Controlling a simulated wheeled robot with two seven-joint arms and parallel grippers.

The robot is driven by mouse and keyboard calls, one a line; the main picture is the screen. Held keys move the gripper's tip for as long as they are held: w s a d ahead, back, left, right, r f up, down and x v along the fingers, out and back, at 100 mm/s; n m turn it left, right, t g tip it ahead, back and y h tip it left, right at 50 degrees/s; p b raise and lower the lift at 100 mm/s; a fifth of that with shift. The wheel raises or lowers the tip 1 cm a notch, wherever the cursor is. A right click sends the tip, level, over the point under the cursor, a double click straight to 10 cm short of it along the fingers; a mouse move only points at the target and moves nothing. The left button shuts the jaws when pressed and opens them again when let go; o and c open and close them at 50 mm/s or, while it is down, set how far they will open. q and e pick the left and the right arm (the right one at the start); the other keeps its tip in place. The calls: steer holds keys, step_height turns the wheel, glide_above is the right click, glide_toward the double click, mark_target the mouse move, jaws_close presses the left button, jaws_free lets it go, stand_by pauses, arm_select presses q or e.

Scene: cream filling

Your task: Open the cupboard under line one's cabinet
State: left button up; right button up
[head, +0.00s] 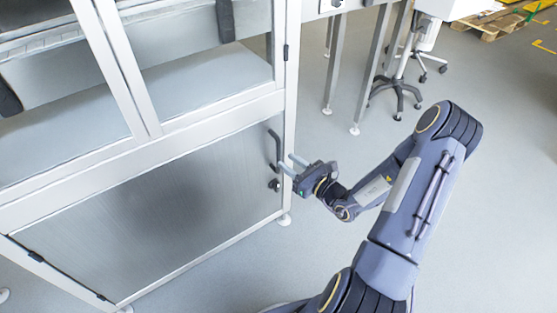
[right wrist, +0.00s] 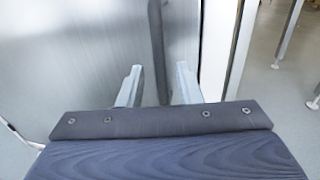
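The cupboard door (head: 165,210) is a grey metal panel under the glazed cabinet (head: 150,130), and it looks shut. Its dark upright handle (head: 273,150) is at the right side, with a small dark lock (head: 273,185) below it. My right gripper (head: 287,164) is open, its two fingers pointing at the door beside the handle. In the right wrist view the handle (right wrist: 158,45) stands beyond and between the open fingertips (right wrist: 158,80). I cannot tell whether the fingers touch it; nothing is visibly gripped. My left gripper is not in view.
The cabinet's right post (head: 291,110) stands just right of the handle. Hinges (head: 36,257) show along the door's lower left edge. Metal table legs (head: 370,70) and a wheeled stool (head: 398,88) stand behind to the right. The floor (head: 500,190) at right is clear.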

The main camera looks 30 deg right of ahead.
mark_target(280, 157)
steer(key=b+x, duration=0.1)
steer(key=x, duration=0.4)
jaws_close()
